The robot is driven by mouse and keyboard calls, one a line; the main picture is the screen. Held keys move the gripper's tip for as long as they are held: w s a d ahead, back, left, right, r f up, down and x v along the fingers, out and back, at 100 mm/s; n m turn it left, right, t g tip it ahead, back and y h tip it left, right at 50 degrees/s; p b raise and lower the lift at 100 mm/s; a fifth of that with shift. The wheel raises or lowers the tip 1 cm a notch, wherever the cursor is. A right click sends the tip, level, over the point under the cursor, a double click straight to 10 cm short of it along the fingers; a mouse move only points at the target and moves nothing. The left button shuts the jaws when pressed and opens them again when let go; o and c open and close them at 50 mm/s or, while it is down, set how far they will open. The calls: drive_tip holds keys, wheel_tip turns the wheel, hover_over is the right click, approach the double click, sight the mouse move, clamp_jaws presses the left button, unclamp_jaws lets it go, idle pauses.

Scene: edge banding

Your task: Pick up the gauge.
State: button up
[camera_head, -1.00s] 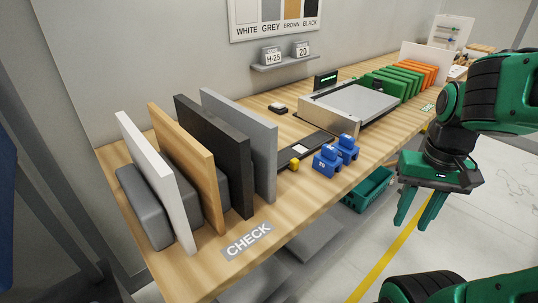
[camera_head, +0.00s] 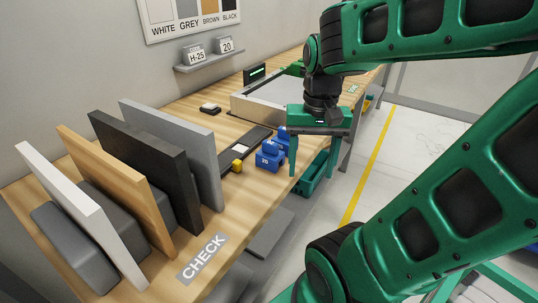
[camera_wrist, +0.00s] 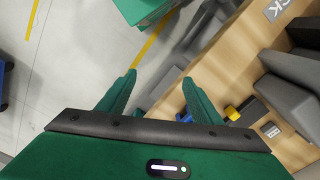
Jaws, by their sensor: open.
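Two small blue blocks stand on the bench near its front edge. The nearer one (camera_head: 268,161) carries a white number label that looks like 20; the other (camera_head: 283,134) is just behind it, partly covered by my gripper. I cannot tell for sure which one is the gauge. My gripper (camera_head: 316,172) is open and empty, fingers pointing down, just right of the blocks near the bench's front edge. In the wrist view nothing is between the fingertips (camera_wrist: 158,78); a bit of blue (camera_wrist: 184,117) shows beside one finger.
A yellow piece (camera_head: 237,166) sits left of the blocks by a dark strip. Upright white, wood, black and grey panels (camera_head: 160,140) stand at the left. A green crate (camera_head: 312,178) is below the bench edge. A metal-topped unit (camera_head: 262,105) stands behind.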

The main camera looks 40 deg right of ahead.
sight(266, 143)
drive_tip(key=w+r+m, duration=0.1)
drive_tip(key=w+m, duration=0.1)
drive_tip(key=w, duration=0.3)
drive_tip(key=w+r+m, duration=0.1)
drive_tip(key=w+r, duration=0.1)
drive_tip(key=w, duration=0.3)
drive_tip(key=w+r+m, duration=0.2)
drive_tip(key=w, duration=0.3)
drive_tip(key=shift+w+m, duration=0.2)
drive_tip(key=shift+m, duration=0.1)
drive_tip(key=shift+w+f, duration=0.15)
drive_tip(key=shift+f, duration=0.15)
wheel_tip(266, 143, down, 10)
drive_tip(key=shift+r, duration=0.1)
drive_tip(key=c, duration=0.8)
drive_tip(key=shift+r, duration=0.1)
